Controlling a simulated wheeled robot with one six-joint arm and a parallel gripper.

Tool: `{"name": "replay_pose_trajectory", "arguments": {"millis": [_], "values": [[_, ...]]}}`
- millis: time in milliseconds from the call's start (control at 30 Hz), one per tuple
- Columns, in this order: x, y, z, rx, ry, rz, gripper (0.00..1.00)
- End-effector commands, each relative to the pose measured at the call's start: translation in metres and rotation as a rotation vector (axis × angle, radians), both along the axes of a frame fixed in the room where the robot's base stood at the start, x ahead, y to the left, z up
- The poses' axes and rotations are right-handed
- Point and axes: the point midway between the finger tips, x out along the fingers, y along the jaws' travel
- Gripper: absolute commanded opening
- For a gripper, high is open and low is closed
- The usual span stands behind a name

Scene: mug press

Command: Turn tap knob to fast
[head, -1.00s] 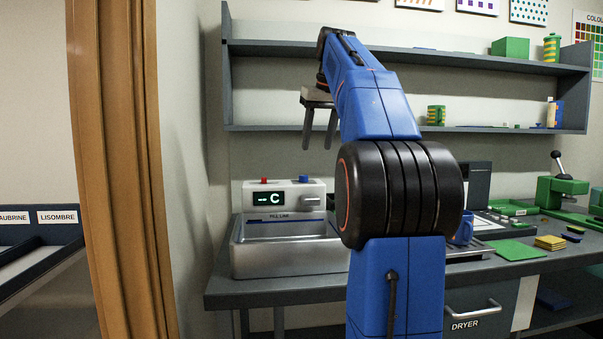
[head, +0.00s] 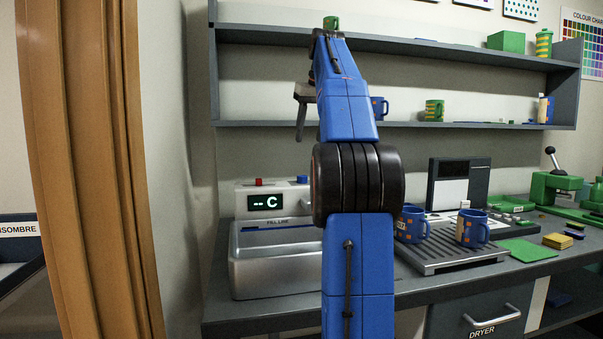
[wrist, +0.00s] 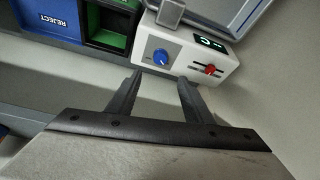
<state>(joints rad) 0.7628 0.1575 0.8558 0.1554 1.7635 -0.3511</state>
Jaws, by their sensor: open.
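The white tap unit (head: 268,202) stands behind a grey metal sink (head: 275,260) and has a lit display reading "-- C". In the wrist view a round blue knob (wrist: 161,57) with a pale pointer mark sits on its top, and a red knob (wrist: 209,70) sits on a dark line beside it. I cannot read the markings around either. My gripper (wrist: 159,80) is open and empty, its fingers pointing toward the blue knob, apart from it. In the head view my gripper (head: 301,125) hangs well above the unit, and the blue knob (head: 302,179) is near my arm.
Blue mugs (head: 472,228) stand on a ribbed tray (head: 455,253) right of the sink. Shelves (head: 255,124) run behind my arm. A wooden post (head: 85,170) stands at the left. A blue REJECT bin (wrist: 53,20) shows in the wrist view.

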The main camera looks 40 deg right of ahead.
Motion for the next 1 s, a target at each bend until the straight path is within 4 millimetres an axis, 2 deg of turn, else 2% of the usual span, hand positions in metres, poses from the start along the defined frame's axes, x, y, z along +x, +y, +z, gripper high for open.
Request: {"name": "replay_pose_trajectory", "arguments": {"millis": [600, 800, 1000], "values": [[0.039, -0.014, -0.100, 0.001, 0.001, 0.000, 0.46], [0.048, -0.017, -0.123, 0.000, 0.000, 0.000, 0.46], [0.051, -0.019, -0.132, 0.000, -0.001, 0.000, 0.46]]}}
